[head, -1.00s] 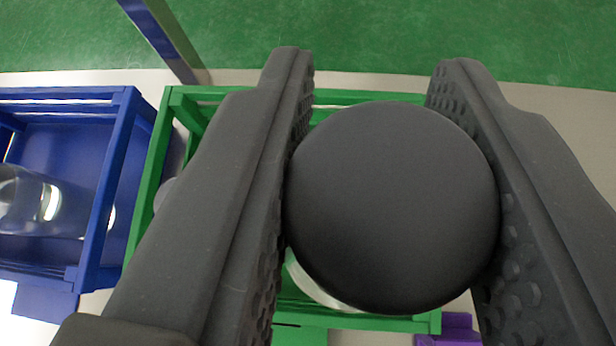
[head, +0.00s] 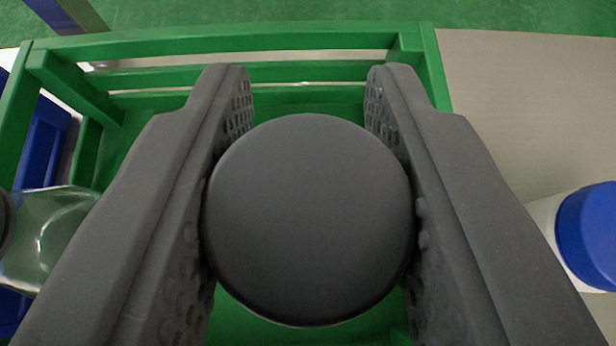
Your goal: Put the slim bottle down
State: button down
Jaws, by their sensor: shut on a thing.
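My gripper (head: 308,205) is shut on the slim bottle (head: 308,215). Only the bottle's round dark grey cap shows, seen from above between the two padded fingers. The bottle's body is hidden below the cap. The bottle and fingers are over the green crate (head: 240,42), with its green floor showing around the cap. I cannot tell whether the bottle's base touches the crate floor.
A clear bottle with a dark cap (head: 50,235) is at the left, beside my left finger. A blue crate (head: 40,145) shows beyond it. A white container with a blue lid (head: 590,235) stands at the right on the pale surface (head: 520,110).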

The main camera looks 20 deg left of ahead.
jog(key=shift+f, duration=0.95)
jog(key=shift+r, duration=0.1)
jog(key=c, duration=1.1)
grip_release()
jog(key=shift+s+r, duration=0.25)
jog(key=shift+s, duration=0.05)
jog(key=v, duration=1.1)
jog(key=shift+s+d, duration=0.1)
jog(key=shift+s, duration=0.1)
